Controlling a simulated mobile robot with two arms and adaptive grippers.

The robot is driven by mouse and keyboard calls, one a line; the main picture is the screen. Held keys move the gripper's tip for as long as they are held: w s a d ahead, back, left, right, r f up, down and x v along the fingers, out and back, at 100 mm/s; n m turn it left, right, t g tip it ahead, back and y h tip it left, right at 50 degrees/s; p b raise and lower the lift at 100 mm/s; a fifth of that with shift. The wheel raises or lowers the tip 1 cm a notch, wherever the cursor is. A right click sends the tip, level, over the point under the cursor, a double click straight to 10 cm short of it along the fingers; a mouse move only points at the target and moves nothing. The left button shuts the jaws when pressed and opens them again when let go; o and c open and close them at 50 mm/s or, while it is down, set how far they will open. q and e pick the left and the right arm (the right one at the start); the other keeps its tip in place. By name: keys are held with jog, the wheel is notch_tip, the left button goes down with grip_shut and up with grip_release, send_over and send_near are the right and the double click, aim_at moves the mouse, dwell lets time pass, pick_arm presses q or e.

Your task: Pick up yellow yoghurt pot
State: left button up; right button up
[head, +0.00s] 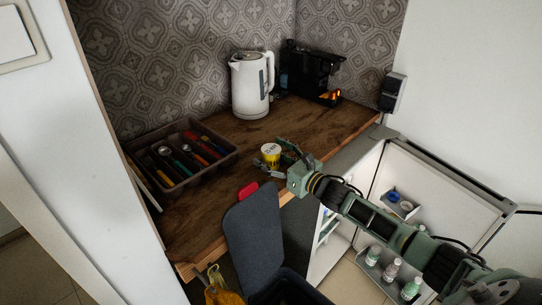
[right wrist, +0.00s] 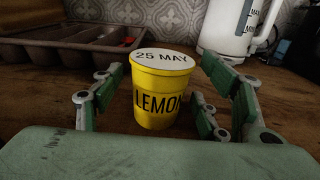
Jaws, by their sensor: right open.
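The yellow yoghurt pot (head: 270,155) stands upright on the wooden counter (head: 215,215), near its front edge. In the right wrist view the pot (right wrist: 156,95) has a white lid marked "25 MAY" and the word "LEMON" on its side. My right gripper (head: 276,158) reaches in from the right at counter height. In the right wrist view its green fingers (right wrist: 165,98) are open, one on each side of the pot, with a visible gap on the left. Whether the right fingers touch the pot is hard to tell. My left gripper is not in view.
A brown cutlery tray (head: 222,146) lies left of the pot. A white kettle (head: 249,88) and a black coffee machine (head: 312,72) stand behind. An open fridge (head: 425,180) is at right.

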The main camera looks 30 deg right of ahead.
jog(key=c, duration=1.3)
jog(key=shift+c, duration=0.2)
